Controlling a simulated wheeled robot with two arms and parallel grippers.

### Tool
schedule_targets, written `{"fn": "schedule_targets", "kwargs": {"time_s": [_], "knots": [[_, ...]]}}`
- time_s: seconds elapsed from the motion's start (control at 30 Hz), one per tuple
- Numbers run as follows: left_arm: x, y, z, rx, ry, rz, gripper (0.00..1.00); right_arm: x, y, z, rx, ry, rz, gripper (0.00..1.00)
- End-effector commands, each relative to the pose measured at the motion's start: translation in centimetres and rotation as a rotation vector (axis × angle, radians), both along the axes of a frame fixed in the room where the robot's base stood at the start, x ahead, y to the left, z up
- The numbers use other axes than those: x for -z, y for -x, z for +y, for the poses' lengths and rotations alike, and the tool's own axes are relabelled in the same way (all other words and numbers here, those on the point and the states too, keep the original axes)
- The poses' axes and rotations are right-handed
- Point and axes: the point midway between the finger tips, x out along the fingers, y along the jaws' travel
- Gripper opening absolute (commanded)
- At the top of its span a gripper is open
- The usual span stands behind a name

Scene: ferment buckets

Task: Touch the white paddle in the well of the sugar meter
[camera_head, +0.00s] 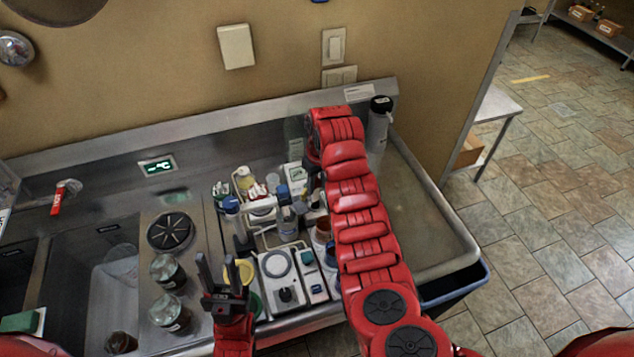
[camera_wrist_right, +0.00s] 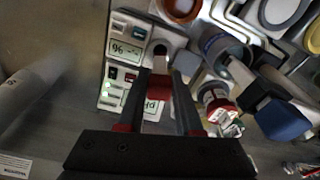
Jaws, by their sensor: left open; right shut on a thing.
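In the right wrist view a white meter (camera_wrist_right: 130,38) has a lit display and a round dark well (camera_wrist_right: 160,48), which I take for the sugar meter. My right gripper (camera_wrist_right: 160,82) is shut on a small piece with a red part and a pale tip, likely the white paddle (camera_wrist_right: 155,64). The pale tip is at the well's near edge; I cannot tell whether it touches. In the head view a white meter (camera_head: 294,174) shows beside my right arm, which hides the right gripper. My left gripper (camera_head: 219,264) is open and empty, pointing up near the counter's front.
A second meter with a red button (camera_wrist_right: 112,88) stands close by the well. Bottles and jars crowd the counter around it, including a blue-capped one (camera_wrist_right: 280,118). Dark-filled jars (camera_head: 168,272) stand left of my left gripper.

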Motion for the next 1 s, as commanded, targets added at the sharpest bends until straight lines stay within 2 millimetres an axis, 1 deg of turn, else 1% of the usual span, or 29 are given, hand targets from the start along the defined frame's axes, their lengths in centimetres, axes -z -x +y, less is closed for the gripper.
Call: {"fn": "schedule_targets", "kwargs": {"time_s": [0.3,0.67,1.0], "knots": [[0.05,0.00,0.00,0.000,0.000,0.000,0.43,0.00,-0.01,0.01,0.000,0.000,0.000,0.00],[0.76,0.00,0.01,0.000,0.000,0.000,0.43,0.06,0.03,-0.01,0.000,-0.001,0.001,0.00],[0.74,0.00,0.00,0.000,0.000,0.000,0.43,-0.02,0.04,-0.02,0.000,0.000,0.000,0.00]]}}
